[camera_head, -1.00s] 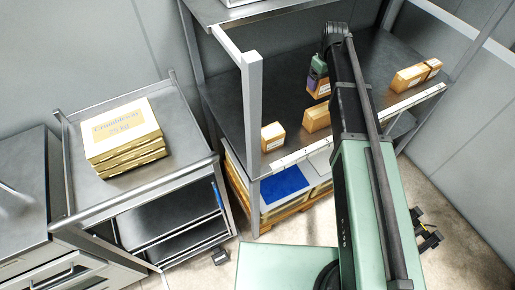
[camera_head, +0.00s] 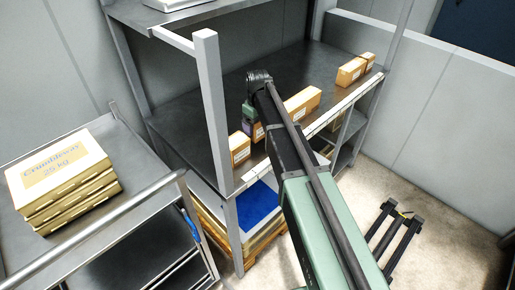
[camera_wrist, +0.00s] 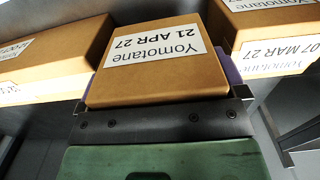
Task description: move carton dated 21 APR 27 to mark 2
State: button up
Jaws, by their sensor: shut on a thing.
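The carton dated 21 APR 27 (camera_wrist: 155,78) is a brown box with a white Yomotane label, upside down in the wrist view. My gripper (camera_wrist: 157,92) is shut on it, with purple pads at its sides. In the head view my gripper (camera_head: 252,122) is over the front part of the shelf (camera_head: 190,120), between two other cartons. The held carton is mostly hidden there. I cannot tell whether it touches the shelf. White labels line the shelf's front edge, but no mark number is readable.
A carton (camera_head: 238,148) stands left of my gripper and another (camera_head: 302,102) right of it, close by. The right one in the wrist view reads 07 MAR 27 (camera_wrist: 265,35). Two cartons (camera_head: 350,72) stand farther right. A grey post (camera_head: 212,110) rises at the shelf's front left.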

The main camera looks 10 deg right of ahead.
jog(key=shift+f, duration=0.3)
notch_tip(320, 180, down, 4)
jog(key=b, duration=0.4)
jog(key=shift+f, duration=0.25)
jog(key=shift+r, duration=0.3)
jog(key=shift+f, duration=0.25)
jog(key=o, duration=0.7)
jog(key=shift+r, duration=0.1)
